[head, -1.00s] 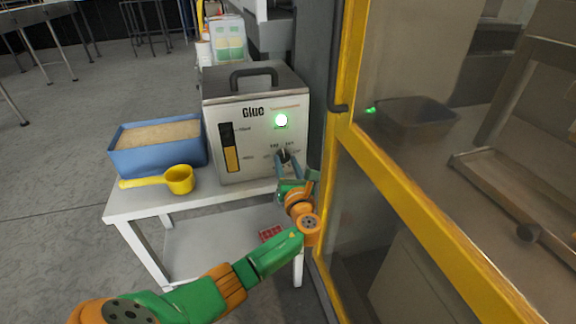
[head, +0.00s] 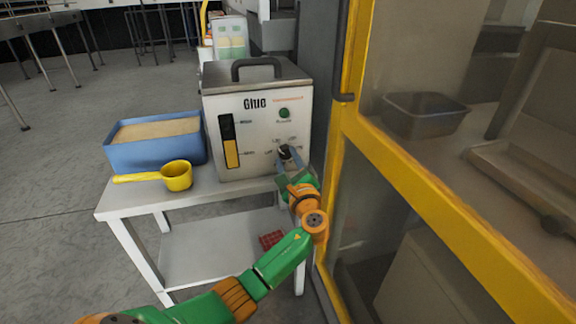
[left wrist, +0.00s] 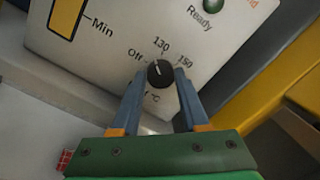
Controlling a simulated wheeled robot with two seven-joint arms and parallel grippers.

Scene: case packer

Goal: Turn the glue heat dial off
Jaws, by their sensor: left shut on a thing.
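The glue heat dial (head: 284,152) is a black knob on the front of the grey glue unit (head: 245,130). In the left wrist view the dial (left wrist: 160,74) has a short white mark, with "Off", "130" and "150" printed around it. The mark points up and slightly left, roughly between "Off" and "130"; its exact setting is hard to tell. My left gripper (head: 286,158) is shut on the dial, with one blue-grey finger on each side of it (left wrist: 159,84). The ready light (head: 284,113) is dark green. My right gripper is not in view.
A white cart (head: 150,197) carries the glue unit, a blue bin (head: 158,155) of tan material and a yellow scoop (head: 176,176). A yellow-framed clear guard (head: 350,140) stands close on the right. Grey floor is open at left.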

